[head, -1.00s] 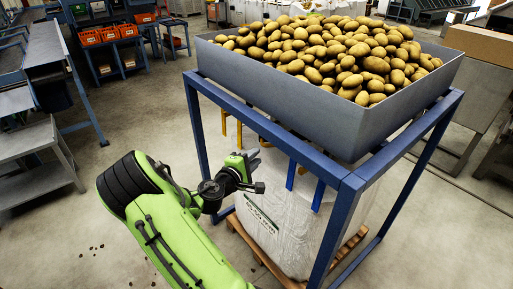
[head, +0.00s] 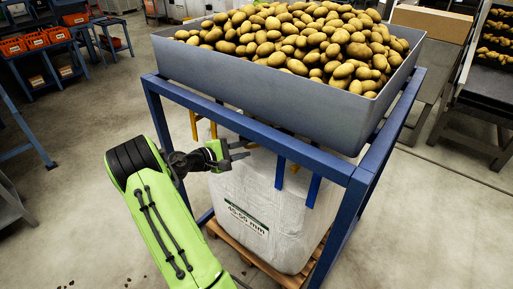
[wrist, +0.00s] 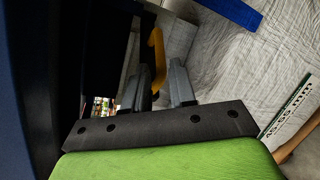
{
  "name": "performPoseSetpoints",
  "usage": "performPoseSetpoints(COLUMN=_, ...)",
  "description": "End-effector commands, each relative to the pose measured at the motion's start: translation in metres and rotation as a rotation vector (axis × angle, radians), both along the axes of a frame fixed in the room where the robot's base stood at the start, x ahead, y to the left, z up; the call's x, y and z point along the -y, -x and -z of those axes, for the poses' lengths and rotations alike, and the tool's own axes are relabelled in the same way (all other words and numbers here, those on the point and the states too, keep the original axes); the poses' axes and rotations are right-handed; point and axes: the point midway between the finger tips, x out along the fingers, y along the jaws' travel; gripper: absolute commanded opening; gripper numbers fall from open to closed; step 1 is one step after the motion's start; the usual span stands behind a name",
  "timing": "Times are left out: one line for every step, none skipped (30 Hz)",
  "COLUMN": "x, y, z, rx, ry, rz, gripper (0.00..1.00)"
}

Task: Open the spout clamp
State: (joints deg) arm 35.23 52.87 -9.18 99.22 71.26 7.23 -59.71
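No spout clamp is clearly recognisable under the hopper in the head view. In the wrist view a bent yellow bar (wrist: 157,48) stands just past my fingers, with its lower end between them; I cannot tell whether it is the clamp's handle or a bag loop. My gripper (head: 246,150) is at the near upper side of the white bag, below the hopper. In the wrist view my gripper (wrist: 156,76) has its two grey fingers apart, with nothing visibly held. Whether either finger touches the yellow bar is unclear.
The grey hopper (head: 250,75) full of potatoes sits on a blue frame (head: 355,195). The white bag (head: 245,185) stands on a wooden pallet (head: 262,262) beneath it. Blue straps (head: 280,173) hang at the bag's top.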

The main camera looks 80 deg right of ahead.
Motion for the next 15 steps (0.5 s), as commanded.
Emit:
performPoseSetpoints(x=0.01, y=0.01, z=0.005, rx=0.001, ry=0.001, rz=0.006, gripper=0.25)
performPoseSetpoints(x=0.016, y=0.014, z=0.007, rx=0.001, ry=0.002, rz=0.005, gripper=0.25)
performPoseSetpoints(x=0.023, y=0.019, z=0.009, rx=0.002, ry=0.001, rz=0.004, gripper=0.25)
performPoseSetpoints(x=0.028, y=0.024, z=0.01, rx=0.0, ry=0.001, rz=0.005, gripper=0.25)
performPoseSetpoints(x=0.033, y=0.027, z=0.011, rx=0.001, ry=0.002, rz=0.004, gripper=0.25)
performPoseSetpoints(x=0.038, y=0.031, z=0.013, rx=0.001, ry=0.001, rz=0.003, gripper=0.25)
performPoseSetpoints(x=0.042, y=0.034, z=0.014, rx=0.0, ry=0.0, rz=0.002, gripper=0.25)
performPoseSetpoints(x=0.045, y=0.036, z=0.014, rx=0.001, ry=0.001, rz=0.002, gripper=0.25)
performPoseSetpoints(x=0.048, y=0.038, z=0.015, rx=0.001, ry=0.001, rz=0.0, gripper=0.25)
performPoseSetpoints(x=0.05, y=0.04, z=0.015, rx=0.001, ry=0.001, rz=0.0, gripper=0.25)
performPoseSetpoints(x=0.052, y=0.041, z=0.015, rx=0.0, ry=0.0, rz=0.0, gripper=0.25)
performPoseSetpoints(x=0.053, y=0.042, z=0.015, rx=0.0, ry=0.0, rz=-0.001, gripper=0.25)
performPoseSetpoints(x=0.053, y=0.042, z=0.015, rx=0.0, ry=0.0, rz=-0.001, gripper=0.25)
performPoseSetpoints(x=0.054, y=0.042, z=0.015, rx=0.0, ry=0.001, rz=-0.002, gripper=0.25)
performPoseSetpoints(x=0.054, y=0.042, z=0.015, rx=0.0, ry=0.001, rz=-0.003, gripper=0.25)
